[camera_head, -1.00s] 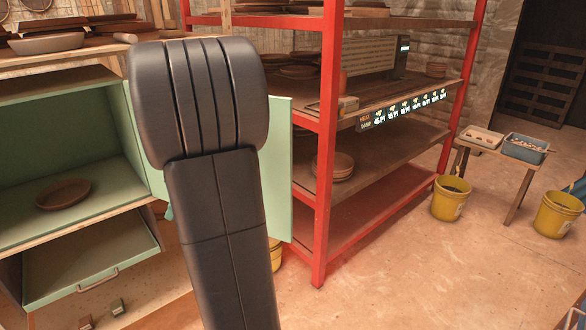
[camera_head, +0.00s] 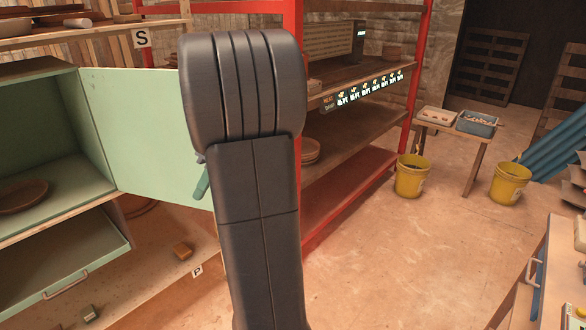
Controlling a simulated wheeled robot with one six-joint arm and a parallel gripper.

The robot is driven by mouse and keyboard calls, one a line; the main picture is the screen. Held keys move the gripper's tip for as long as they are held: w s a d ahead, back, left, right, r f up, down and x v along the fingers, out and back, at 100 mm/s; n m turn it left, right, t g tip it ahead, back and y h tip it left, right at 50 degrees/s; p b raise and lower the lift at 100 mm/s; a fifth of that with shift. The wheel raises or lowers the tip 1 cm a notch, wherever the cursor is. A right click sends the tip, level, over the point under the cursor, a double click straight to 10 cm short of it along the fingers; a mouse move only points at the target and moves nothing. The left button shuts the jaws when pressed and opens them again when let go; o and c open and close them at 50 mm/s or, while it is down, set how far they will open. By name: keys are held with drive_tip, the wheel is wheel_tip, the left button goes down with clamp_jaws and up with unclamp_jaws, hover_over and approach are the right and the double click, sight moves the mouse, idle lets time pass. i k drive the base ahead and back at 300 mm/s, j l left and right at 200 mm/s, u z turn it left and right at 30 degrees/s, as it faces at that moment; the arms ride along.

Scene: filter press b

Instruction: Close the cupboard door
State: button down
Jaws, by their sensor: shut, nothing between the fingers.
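The cupboard (camera_head: 62,205) is pale green inside and stands open at the left, with a brown dish (camera_head: 22,196) on its shelf. Its pale green door (camera_head: 140,130) is swung wide open to the right, with its free edge hidden behind my dark arm. My gripper is shut and empty. I cannot tell whether it touches the door.
Below, a green drawer (camera_head: 65,262) stands pulled out. A red-framed shelf rack (camera_head: 293,20) is close behind my arm. Yellow buckets (camera_head: 411,178) and a small bench (camera_head: 456,131) stand at the right. A workbench (camera_head: 530,255) is at lower right. The middle floor is clear.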

sight(139, 118)
drive_tip(key=i+l+z, duration=0.15)
drive_tip(key=z, duration=0.25)
drive_tip(key=i+l+u, duration=0.3)
drive_tip(key=i+l, duration=0.3)
drive_tip(key=i, duration=0.05)
